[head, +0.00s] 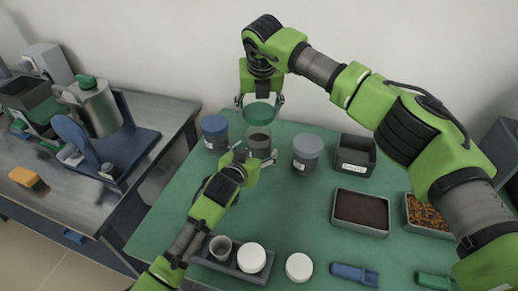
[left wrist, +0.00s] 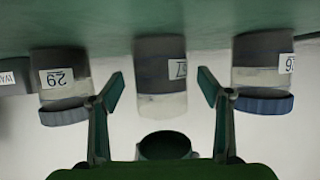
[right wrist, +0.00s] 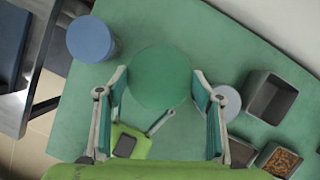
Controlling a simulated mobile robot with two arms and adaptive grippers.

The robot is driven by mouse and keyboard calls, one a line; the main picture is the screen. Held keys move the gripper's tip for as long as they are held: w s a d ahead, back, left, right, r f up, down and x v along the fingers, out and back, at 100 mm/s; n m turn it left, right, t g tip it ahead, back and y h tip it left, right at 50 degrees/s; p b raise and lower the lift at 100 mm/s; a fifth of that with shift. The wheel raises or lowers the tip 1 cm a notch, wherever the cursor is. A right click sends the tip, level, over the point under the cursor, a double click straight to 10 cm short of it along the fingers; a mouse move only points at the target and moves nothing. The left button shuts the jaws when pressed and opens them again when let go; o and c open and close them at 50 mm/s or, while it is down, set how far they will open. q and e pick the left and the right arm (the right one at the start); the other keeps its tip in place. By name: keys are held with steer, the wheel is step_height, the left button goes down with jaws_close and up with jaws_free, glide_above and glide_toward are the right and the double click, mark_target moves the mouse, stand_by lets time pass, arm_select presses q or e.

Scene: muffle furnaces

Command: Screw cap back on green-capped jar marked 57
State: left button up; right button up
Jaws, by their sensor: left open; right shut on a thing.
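The jar (head: 259,140) stands uncapped and upright on the green table. In the left wrist view the jar (left wrist: 162,80) appears upside down, grey inside with a clear upper part and a partly visible label. My left gripper (head: 254,155) is open, its fingers either side of the jar; whether they touch it I cannot tell. My right gripper (head: 261,101) points down, shut on the green cap (head: 262,114), held above the jar and apart from it. In the right wrist view the cap (right wrist: 160,78) is a large green disc between the fingers, hiding the jar.
Bins and trays, one with dark soil (head: 361,208), lie right. White-lidded containers (head: 251,257) and a blue tool (head: 355,274) are at the front. A metal bench (head: 160,112) stands left.

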arm_select(q)
steer(key=shift+w+d+f, duration=0.25)
steer(key=shift+w, duration=0.35)
steer(key=c, duration=1.7)
arm_select(e)
glide_toward(259, 129)
steer(key=shift+s+a+f, duration=0.1)
steer(key=shift+s+f, duration=0.05)
steer(key=shift+f, duration=1.25)
steer(key=shift+f, duration=0.15)
steer(key=shift+f, duration=0.75)
steer(key=shift+f, duration=0.6)
